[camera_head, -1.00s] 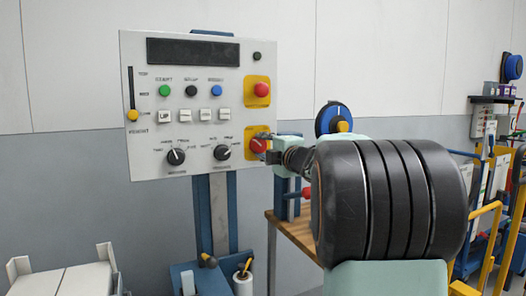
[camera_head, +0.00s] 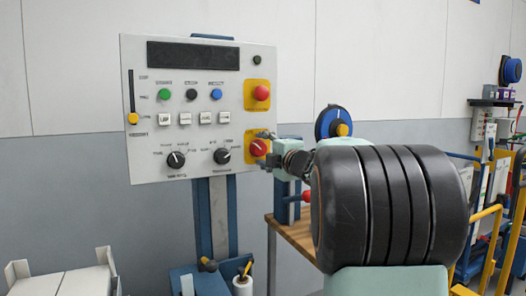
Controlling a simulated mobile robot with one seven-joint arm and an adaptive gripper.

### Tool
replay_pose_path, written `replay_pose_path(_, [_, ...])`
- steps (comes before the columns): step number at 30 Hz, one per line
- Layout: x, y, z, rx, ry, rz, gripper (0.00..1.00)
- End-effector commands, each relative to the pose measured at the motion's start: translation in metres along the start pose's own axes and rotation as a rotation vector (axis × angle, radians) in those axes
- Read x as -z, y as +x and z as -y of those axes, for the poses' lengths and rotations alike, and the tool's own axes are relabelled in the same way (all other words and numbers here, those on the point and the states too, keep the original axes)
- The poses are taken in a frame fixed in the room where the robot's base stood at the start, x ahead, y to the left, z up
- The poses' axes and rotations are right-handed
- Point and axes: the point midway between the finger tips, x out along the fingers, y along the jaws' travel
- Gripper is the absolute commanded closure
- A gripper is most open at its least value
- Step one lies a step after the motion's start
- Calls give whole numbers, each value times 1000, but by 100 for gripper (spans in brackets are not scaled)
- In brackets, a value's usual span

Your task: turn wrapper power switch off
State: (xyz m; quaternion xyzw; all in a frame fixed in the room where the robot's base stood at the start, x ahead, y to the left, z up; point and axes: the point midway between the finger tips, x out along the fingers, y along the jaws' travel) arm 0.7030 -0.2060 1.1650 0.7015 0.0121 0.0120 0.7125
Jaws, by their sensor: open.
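The wrapper control panel (camera_head: 150,90) is a light grey board on a blue post, upright left of centre. Its power switch (camera_head: 257,148) is a red rotary knob on a yellow plate at the lower right of the panel. My gripper (camera_head: 265,135) is at the right edge of that plate, its open fingers by the knob's upper right side. Whether a finger touches the knob I cannot tell. My arm covers the area right of the switch.
A red emergency button (camera_head: 261,92) on a yellow plate sits just above the switch. Two black dials (camera_head: 222,156) sit to its left. A wooden bench (camera_head: 290,232) stands behind my arm, and yellow-railed carts (camera_head: 484,235) stand at the right.

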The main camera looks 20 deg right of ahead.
Motion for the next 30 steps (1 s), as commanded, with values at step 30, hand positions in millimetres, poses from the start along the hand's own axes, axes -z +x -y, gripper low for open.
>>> replay_pose_path(30, [0,-120,0,0,0,0,48])
